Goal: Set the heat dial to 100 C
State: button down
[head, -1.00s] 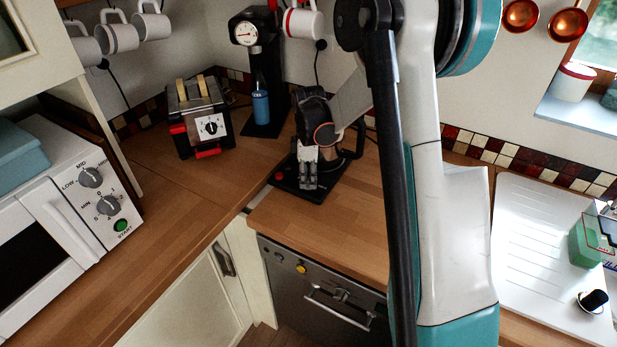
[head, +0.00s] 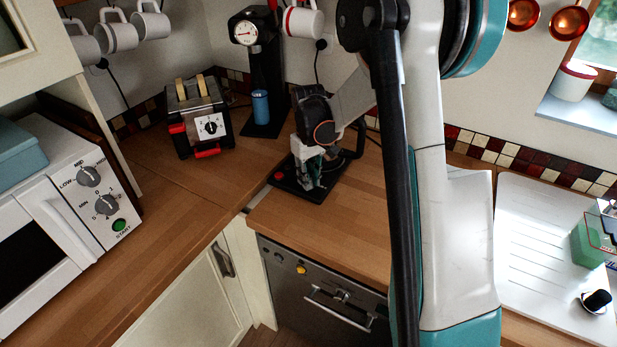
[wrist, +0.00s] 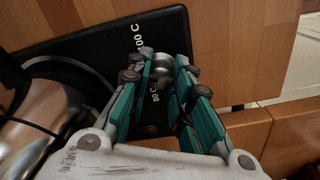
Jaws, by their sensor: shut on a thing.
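The heat dial (wrist: 163,76) is a small silvery knob on a black base plate (wrist: 100,45). White labels beside it read "100 C" toward the top and "80 C" below. My gripper (wrist: 162,66) is shut on the dial, with a green-padded finger on each side of it. The dial's pointer cannot be made out. In the head view my gripper (head: 314,178) points down at the black base (head: 292,188) in the counter corner, and the dial is hidden there.
A shiny rounded metal body (wrist: 35,85) stands on the base close to my gripper's left. In the head view, a toaster (head: 198,118) and a tall black machine with a gauge (head: 262,75) stand behind left. The wooden counter (head: 340,225) in front is clear.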

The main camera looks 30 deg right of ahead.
jog(key=m, duration=0.4)
jog(key=shift+m, duration=0.3)
jog(key=m, duration=0.4)
jog(key=shift+m, duration=0.4)
jog(key=c, duration=1.4)
grip_release()
jog(key=shift+c, duration=0.2)
jog(key=shift+w, duration=0.1)
